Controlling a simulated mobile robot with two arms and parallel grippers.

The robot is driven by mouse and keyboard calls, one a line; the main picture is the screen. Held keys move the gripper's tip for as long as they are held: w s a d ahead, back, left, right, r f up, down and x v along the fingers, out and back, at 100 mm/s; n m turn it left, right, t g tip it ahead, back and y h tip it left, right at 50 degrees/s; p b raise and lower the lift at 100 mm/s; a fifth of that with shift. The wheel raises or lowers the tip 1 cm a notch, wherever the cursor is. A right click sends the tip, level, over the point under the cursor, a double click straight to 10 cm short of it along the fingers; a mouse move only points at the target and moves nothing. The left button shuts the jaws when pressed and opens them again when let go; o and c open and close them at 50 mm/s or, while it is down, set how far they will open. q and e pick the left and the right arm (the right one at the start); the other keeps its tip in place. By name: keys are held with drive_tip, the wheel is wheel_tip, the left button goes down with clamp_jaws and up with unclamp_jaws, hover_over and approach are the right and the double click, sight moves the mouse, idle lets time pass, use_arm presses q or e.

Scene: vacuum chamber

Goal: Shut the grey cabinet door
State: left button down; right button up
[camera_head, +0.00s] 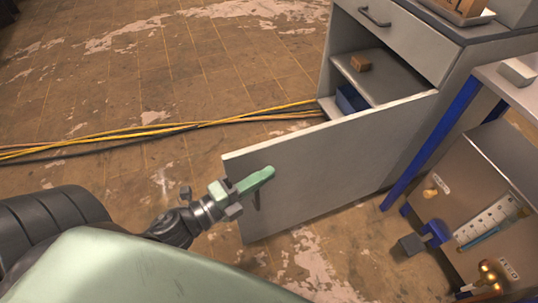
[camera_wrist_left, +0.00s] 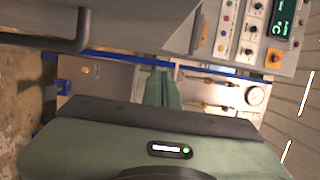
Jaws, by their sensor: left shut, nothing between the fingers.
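The grey cabinet (camera_head: 470,75) stands at the upper right in the head view. Its grey door (camera_head: 330,170) hangs wide open, swung out toward me, with the free edge at the left. The inside shows behind it. My left gripper (camera_head: 268,173) is shut and empty, with its green fingers in front of the door's near face, close to the free edge. I cannot tell whether they touch it. In the left wrist view the shut fingers (camera_wrist_left: 162,88) point away, beside a grey panel with a dark bar handle (camera_wrist_left: 75,38). My right gripper is not in view.
A brown block (camera_head: 361,63) lies on the cabinet shelf, with a blue item (camera_head: 350,99) below. A closed drawer (camera_head: 400,35) is above. A blue-legged bench (camera_head: 440,130) and equipment stand right of the door. Yellow cables (camera_head: 150,132) cross the floor at left.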

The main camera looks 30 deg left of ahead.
sight(268, 156)
use_arm(q)
drive_tip(key=shift+w+a, duration=0.3)
drive_tip(key=shift+w, duration=0.65)
drive_tip(key=shift+w+a, duration=0.25)
drive_tip(key=shift+w, duration=0.7)
drive_tip(key=shift+w+a, duration=0.3)
drive_tip(key=shift+w, duration=0.65)
drive_tip(key=shift+a, duration=0.1)
